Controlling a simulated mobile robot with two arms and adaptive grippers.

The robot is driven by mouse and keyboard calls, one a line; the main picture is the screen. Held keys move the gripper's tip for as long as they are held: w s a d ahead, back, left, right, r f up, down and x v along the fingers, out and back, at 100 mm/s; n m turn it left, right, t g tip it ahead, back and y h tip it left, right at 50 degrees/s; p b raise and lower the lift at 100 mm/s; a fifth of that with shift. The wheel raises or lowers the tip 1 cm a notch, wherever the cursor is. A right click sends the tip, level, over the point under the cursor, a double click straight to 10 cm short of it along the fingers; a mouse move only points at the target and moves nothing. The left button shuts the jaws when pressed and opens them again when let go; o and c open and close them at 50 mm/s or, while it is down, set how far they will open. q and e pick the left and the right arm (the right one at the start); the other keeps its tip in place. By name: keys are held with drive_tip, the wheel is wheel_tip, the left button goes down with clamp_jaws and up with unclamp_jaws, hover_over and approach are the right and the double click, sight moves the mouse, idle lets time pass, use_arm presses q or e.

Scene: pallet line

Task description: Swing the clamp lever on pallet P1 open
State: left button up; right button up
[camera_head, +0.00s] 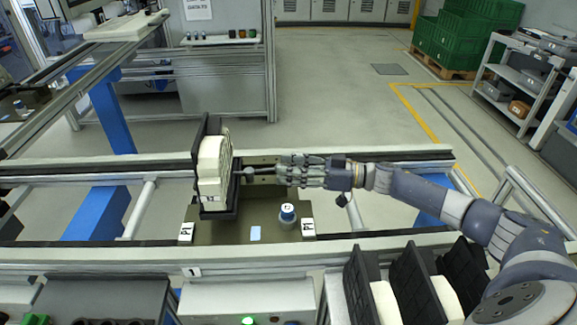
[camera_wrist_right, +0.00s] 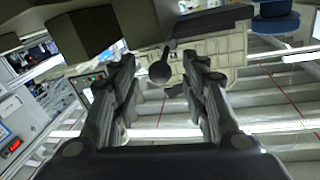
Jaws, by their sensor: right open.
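Pallet P1 (camera_head: 228,233) is an olive plate on the conveyor rails, with white P1 labels at its front corners. The clamp lever (camera_head: 249,174) is dark with a round ball knob, beside the cream block on the pallet. In the right wrist view the lever's knob (camera_wrist_right: 160,72) appears between the two fingers, with its dark bar running up to the right. My right gripper (camera_head: 281,170) comes from the right, level with the lever and just right of the knob. It is open, and its fingers (camera_wrist_right: 160,62) stand apart from the knob on both sides. My left gripper is not in view.
The cream block (camera_head: 211,165) stands in a black holder on the pallet's left. A blue-and-white knob (camera_head: 288,213) stands at the pallet's right front. Black racks with cream parts (camera_head: 412,280) stand at the lower right. Rails (camera_head: 360,243) run along the pallet's near side.

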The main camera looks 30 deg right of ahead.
drive_tip(key=shift+w+a, duration=0.15)
drive_tip(key=shift+a, duration=0.05)
clamp_jaws()
drive_tip(key=s+m+t+h+p, duration=0.1)
drive_tip(key=p, duration=0.2)
drive_tip(key=a+m+t+h+p, duration=0.1)
drive_tip(key=p, duration=0.2)
drive_tip(key=shift+s+a+r+t, duration=0.15)
drive_tip(key=shift+s+r+t, duration=0.15)
drive_tip(key=shift+s+r, duration=0.05)
drive_tip(key=shift+s+a+f+m+t+h+p, duration=0.1)
drive_tip(key=shift+s+f+m+t+h+p, duration=0.15)
drive_tip(key=shift+m+t+h+p, duration=0.35)
unclamp_jaws()
drive_tip(key=shift+f, duration=0.1)
